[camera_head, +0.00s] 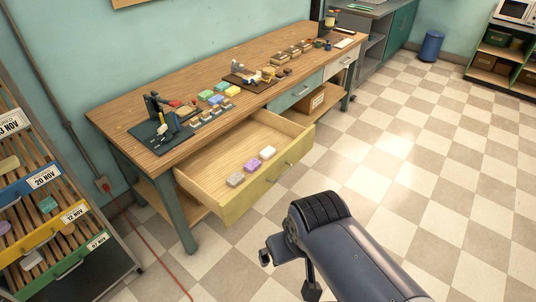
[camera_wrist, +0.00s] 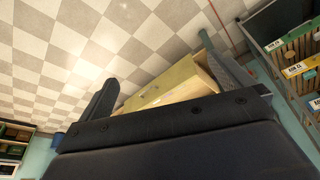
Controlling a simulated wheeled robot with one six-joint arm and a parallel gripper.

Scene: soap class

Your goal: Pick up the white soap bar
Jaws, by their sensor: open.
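A white soap bar (camera_head: 268,152) lies in the open yellow-green drawer (camera_head: 262,187) of the wooden workbench, near its front wall. A purple bar (camera_head: 252,164) and a grey-brown bar (camera_head: 235,180) lie in a row to its left, with small gaps. My gripper (camera_head: 288,274) is open and empty, well in front of the drawer and apart from it. In the wrist view, my gripper (camera_wrist: 158,60) has its two dark fingers spread, with the drawer front (camera_wrist: 168,83) beyond them.
The workbench top (camera_head: 190,88) carries coloured soaps, trays and tools. A rack with dated trays (camera_head: 45,180) stands at the left, and a red cable (camera_head: 160,262) runs across the floor. The checkered floor at the right is clear, with a blue bin (camera_head: 431,46) farther back.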

